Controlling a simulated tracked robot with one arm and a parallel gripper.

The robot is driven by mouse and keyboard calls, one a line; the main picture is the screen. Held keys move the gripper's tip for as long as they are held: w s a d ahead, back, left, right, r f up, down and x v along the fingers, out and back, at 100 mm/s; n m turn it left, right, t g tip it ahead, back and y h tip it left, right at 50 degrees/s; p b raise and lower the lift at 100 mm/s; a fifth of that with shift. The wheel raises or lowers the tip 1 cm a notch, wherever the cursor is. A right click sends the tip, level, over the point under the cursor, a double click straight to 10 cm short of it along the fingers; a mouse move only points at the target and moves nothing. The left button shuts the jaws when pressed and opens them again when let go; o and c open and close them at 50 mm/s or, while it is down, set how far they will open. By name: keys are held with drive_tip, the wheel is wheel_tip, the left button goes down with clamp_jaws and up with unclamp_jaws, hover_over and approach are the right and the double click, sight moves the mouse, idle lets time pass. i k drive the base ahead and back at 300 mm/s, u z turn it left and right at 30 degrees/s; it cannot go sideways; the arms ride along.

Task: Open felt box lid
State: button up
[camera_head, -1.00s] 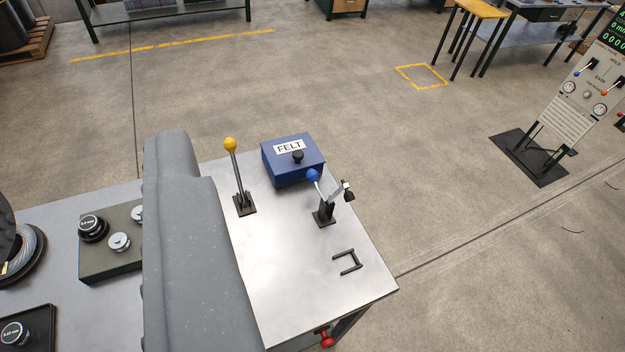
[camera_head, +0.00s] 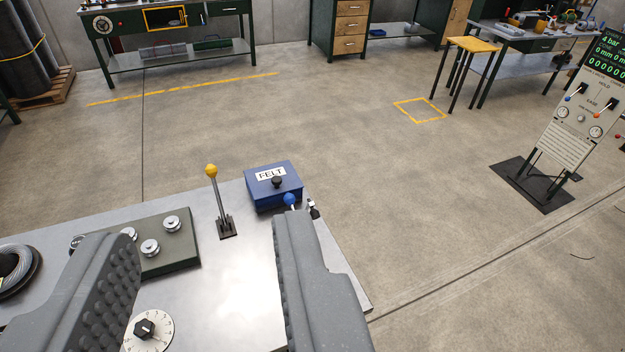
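The felt box (camera_head: 263,201) is a blue box with a white FELT label, at the far right corner of the metal worktable. Its blue lid (camera_head: 257,175) is shut, with a black knob (camera_head: 277,181) on top. My gripper (camera_head: 203,240) is open and empty, with its two grey fingers spread wide in the lower part of the view. The fingers are nearer to the camera than the box, and the right fingertip shows just below it. I see no contact with the box or knob.
A yellow-knobbed lever (camera_head: 215,200) stands left of the box. A green block with metal knobs (camera_head: 172,252) lies left. Open floor lies beyond the worktable (camera_head: 245,280).

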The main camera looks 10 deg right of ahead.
sight(267, 181)
drive_tip(key=z, duration=0.2)
drive_tip(key=i, duration=1)
drive_tip(key=u, duration=0.55)
drive_tip(key=k, duration=0.8)
drive_tip(key=z, duration=0.35)
drive_tip(key=i, duration=1)
drive_tip(key=u, duration=0.05)
